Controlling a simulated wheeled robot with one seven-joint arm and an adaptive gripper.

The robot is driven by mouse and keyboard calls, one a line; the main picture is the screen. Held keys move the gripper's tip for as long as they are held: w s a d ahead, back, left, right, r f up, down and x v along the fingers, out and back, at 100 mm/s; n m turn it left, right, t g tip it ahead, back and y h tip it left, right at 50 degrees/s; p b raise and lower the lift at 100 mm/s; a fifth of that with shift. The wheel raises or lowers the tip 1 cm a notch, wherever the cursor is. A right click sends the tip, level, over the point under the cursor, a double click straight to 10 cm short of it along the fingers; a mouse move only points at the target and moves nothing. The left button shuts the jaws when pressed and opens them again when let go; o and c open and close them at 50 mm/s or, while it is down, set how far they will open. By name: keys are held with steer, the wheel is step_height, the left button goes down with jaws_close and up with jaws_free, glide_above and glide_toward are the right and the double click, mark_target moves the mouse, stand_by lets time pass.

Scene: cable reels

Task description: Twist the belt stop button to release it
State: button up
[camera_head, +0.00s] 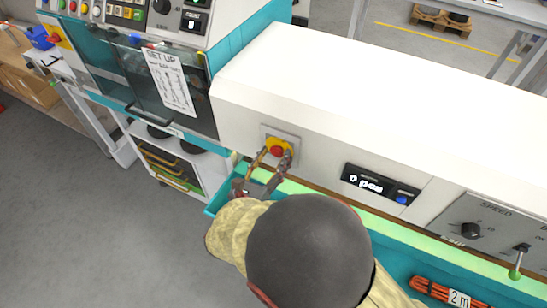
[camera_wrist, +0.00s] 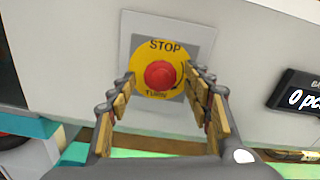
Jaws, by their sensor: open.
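The belt stop button (camera_wrist: 160,75) is a red knob on a yellow disc marked STOP, set on a grey plate on the white machine front. In the head view the button (camera_head: 277,151) sits left of the counter display, partly covered by my fingertips. My gripper (camera_wrist: 157,92) is open, with its two fingers on the left and right of the red knob in the wrist view. A gap shows between each finger and the knob there. In the head view my gripper (camera_head: 273,158) reaches up to the button from below; whether a finger touches it, I cannot tell.
A counter display (camera_head: 380,184) reading 0 pcs is right of the button, with a speed dial (camera_head: 471,231) and a green-handled lever (camera_head: 518,262) further right. A green ledge (camera_head: 340,208) runs below. A clear guard with a SET UP sheet (camera_head: 171,82) is at left.

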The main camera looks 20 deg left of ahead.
steer(key=shift+c, duration=0.7)
steer(key=c, duration=1)
steer(key=shift+m, duration=0.3)
steer(key=m+b, duration=0.2)
steer(key=m, duration=0.2)
steer(key=shift+a+m+b, duration=0.1)
steer(key=shift+m+b, duration=0.8)
steer(key=shift+m, duration=0.7)
steer(key=o, duration=1.1)
steer(key=shift+o, duration=0.2)
steer(key=shift+s, duration=0.1)
